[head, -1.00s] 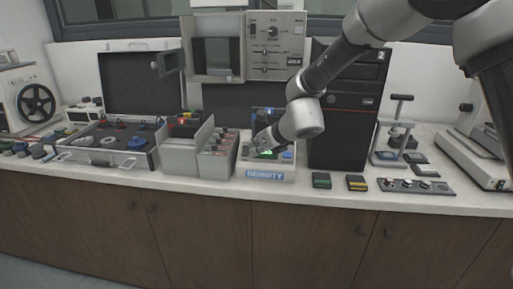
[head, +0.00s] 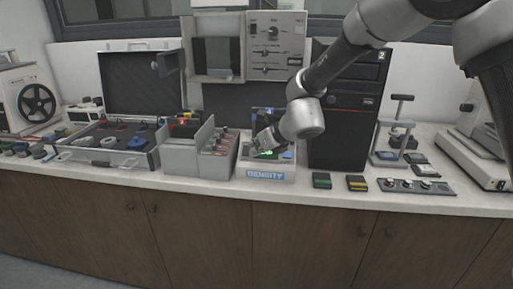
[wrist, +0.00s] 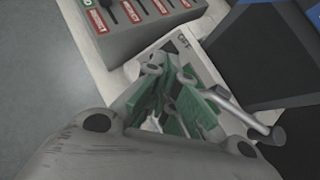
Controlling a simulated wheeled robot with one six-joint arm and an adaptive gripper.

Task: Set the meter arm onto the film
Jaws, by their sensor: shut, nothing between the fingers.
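The density meter (head: 268,174) is a low pale box with a blue DENSITY label, standing on the counter in the head view. A silver rod with a dark round end (wrist: 240,113), which looks like the meter arm, runs at the right of the fingers. The film cannot be made out clearly, and I cannot tell whether my fingers touch the rod.
A grey rack of red-labelled items (head: 221,144) stands close left of the meter. A tall black unit (head: 340,140) stands close right. Green and yellow-striped blocks (head: 357,183) and a switch panel (head: 416,186) lie near the counter's front edge.

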